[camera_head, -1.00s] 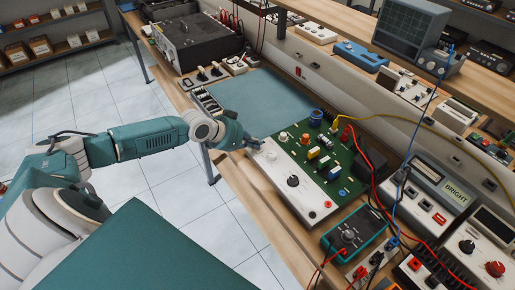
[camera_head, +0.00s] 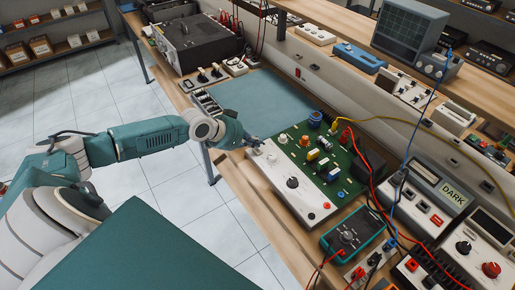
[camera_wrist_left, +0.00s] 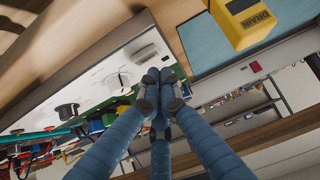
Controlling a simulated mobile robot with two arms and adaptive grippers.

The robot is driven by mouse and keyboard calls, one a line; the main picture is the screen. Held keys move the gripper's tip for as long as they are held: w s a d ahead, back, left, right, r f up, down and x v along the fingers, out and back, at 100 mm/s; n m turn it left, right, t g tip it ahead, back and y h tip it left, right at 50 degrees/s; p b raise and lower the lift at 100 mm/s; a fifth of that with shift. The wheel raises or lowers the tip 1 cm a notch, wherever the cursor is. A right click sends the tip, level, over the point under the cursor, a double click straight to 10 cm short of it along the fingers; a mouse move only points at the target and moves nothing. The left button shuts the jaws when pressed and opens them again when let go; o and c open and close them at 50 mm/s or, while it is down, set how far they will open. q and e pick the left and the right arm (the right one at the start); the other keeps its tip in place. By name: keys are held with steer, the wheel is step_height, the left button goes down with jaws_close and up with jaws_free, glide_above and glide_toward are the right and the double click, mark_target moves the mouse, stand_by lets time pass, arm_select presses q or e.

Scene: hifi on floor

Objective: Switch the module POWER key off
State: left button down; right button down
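The module is a green circuit board (camera_head: 328,168) with a white front panel (camera_head: 283,190) on the bench. In the left wrist view the panel carries a black knob (camera_wrist_left: 67,110) and two pale raised controls, one nearer the middle (camera_wrist_left: 117,82) and one near the end (camera_wrist_left: 145,53). I cannot read which is the POWER key. My left gripper (camera_head: 256,146) is at the panel's far left end; its fingers (camera_wrist_left: 157,80) are drawn together with nothing visible between them. Their tips are close beside the end control; contact is unclear. My right gripper is not in view.
A display (camera_head: 454,193) reads DARK. A teal multimeter (camera_head: 352,237), red, blue and yellow leads, and other instruments crowd the right. A yellow labelled object (camera_wrist_left: 241,20) shows in the left wrist view.

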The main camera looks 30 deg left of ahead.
mark_target(254, 150)
arm_select(q)
steer(key=shift+r+p, duration=2.2)
steer(key=shift+r, duration=0.6)
steer(key=shift+f, duration=0.1)
steer(key=shift+s, duration=0.1)
